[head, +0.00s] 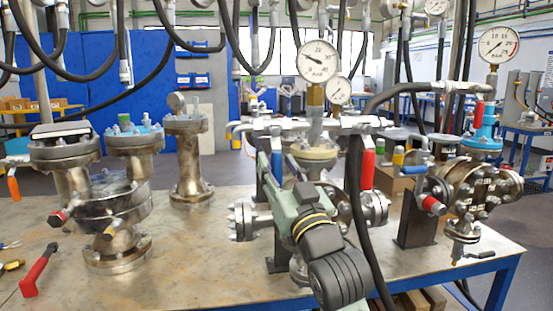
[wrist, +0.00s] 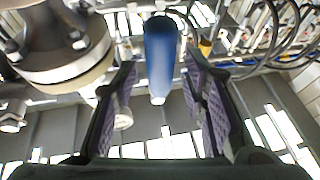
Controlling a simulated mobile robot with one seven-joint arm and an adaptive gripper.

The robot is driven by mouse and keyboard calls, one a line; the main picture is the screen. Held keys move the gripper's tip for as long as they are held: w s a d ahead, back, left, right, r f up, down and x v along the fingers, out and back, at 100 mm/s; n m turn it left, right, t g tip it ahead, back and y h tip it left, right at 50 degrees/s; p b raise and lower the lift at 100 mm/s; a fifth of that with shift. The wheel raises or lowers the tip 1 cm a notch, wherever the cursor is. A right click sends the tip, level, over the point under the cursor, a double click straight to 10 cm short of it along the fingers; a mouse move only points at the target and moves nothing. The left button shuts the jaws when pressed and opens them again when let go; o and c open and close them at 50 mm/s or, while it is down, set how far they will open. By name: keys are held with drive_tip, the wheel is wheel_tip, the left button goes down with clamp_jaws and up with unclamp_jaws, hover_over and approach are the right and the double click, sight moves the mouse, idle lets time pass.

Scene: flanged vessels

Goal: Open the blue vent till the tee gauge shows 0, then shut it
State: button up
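In the wrist view a blue lever handle (wrist: 161,52) lies between the two parted purple-padded fingers of my gripper (wrist: 159,72). Gaps show on both sides of the handle. In the head view a blue handle (head: 277,166) hangs beside the central vessel, just above my green arm; my fingers are hidden there. A large gauge (head: 319,61) stands on a brass block above the central vessel. Its needle points left and up, off the low end of the scale. Another gauge (head: 497,44) stands on the right vessel, its needle low and left.
A red handle (head: 367,169) hangs close right of the central vessel. A black hose (head: 356,210) runs down beside my arm. Flanged vessels (head: 124,191) stand at left on the metal bench (head: 190,255). A red-handled tool (head: 38,270) lies near the front left.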

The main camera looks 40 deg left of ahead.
drive_tip(key=shift+w+a+r, duration=0.25)
drive_tip(key=shift+w+a, duration=0.05)
drive_tip(key=shift+a, duration=0.3)
drive_tip(key=shift+c, duration=0.5)
clamp_jaws()
